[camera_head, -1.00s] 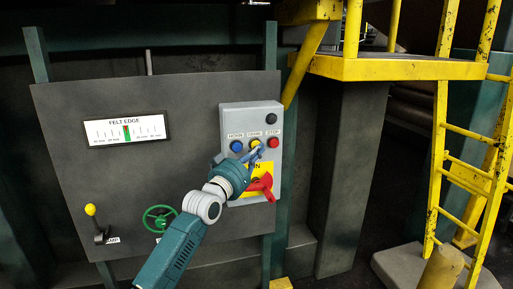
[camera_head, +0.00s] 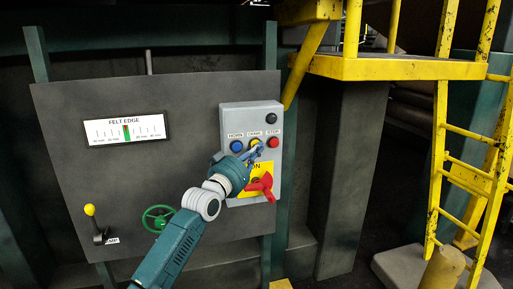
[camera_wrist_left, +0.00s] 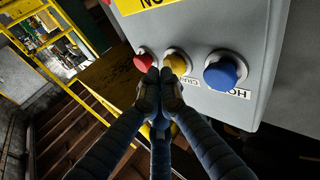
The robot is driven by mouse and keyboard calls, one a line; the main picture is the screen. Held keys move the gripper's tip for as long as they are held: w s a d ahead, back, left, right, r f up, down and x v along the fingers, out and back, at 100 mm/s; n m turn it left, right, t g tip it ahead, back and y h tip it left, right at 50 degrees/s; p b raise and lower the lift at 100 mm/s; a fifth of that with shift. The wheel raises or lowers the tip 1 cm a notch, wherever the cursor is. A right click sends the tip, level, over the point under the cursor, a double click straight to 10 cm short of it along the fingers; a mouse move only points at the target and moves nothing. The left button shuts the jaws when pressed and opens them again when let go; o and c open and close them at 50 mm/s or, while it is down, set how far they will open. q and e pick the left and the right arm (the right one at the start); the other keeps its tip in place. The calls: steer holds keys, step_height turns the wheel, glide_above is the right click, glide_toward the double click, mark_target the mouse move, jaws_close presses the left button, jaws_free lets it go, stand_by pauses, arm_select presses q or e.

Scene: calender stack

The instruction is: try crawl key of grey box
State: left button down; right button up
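The grey box (camera_head: 229,125) is fixed at the right of the dark panel and carries blue, yellow and red buttons in a row. The crawl key is the yellow button (camera_head: 255,142) in the middle; it also shows in the wrist view (camera_wrist_left: 178,62). My left gripper (camera_head: 258,152) is just below it, with its fingers drawn together and nothing held. In the wrist view the fingertips (camera_wrist_left: 163,74) overlap the yellow button's edge, towards the red button (camera_wrist_left: 144,61). I cannot tell whether they touch it. My right gripper is out of view.
The blue button (camera_head: 236,146) is left of the yellow one. A black knob (camera_head: 271,118) is above the red button, and a red rotary switch (camera_head: 262,186) is below. A green handwheel (camera_head: 158,217) and yellow-knobbed lever (camera_head: 94,222) are lower left. Yellow ladder (camera_head: 466,175) stands right.

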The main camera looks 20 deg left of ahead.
arm_select(q)
steer(key=shift+r, duration=0.1)
stand_by(0.3)
steer(key=shift+s+d+p, duration=0.5)
steer(key=shift+s+p, duration=0.25)
steer(key=shift+p, duration=0.15)
steer(key=s+d+p, duration=0.2)
steer(key=s+p, duration=0.2)
steer(key=shift+s+d, duration=0.1)
steer(key=shift+d, duration=0.3)
